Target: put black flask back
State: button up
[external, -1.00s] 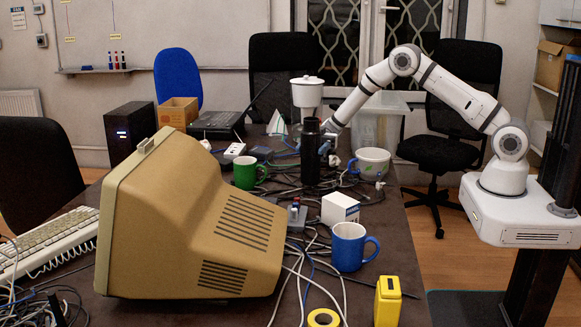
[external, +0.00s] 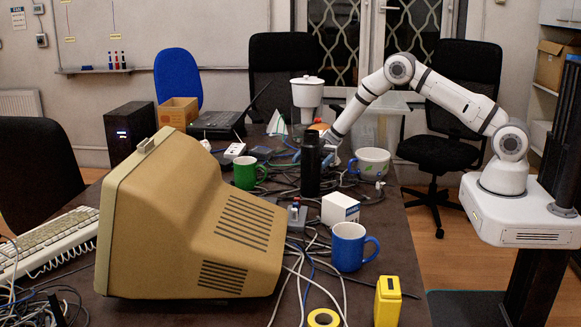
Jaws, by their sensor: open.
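The black flask (external: 311,168) stands upright among cables near the middle of the dark table. My gripper (external: 321,157) is right at the flask, reaching in from behind and to the right. Its bluish fingers show beside the flask's right edge. The jaws are open; the flask hides part of them, so I cannot tell whether a finger still touches it. The flask's base appears to be at table level, with cables around it.
A white box (external: 340,208) and a blue mug (external: 350,247) are in front. A beige monitor (external: 190,225) fills the left foreground. Cables crowd the middle.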

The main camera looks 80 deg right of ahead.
jog(key=shift+r, duration=0.15)
jog(key=shift+s+d, duration=0.1)
jog(key=shift+d, duration=0.25)
jog(key=s+d+r+b, duration=0.1)
jog(key=d+r, duration=0.3)
jog(key=r, duration=0.3)
dwell(0.3)
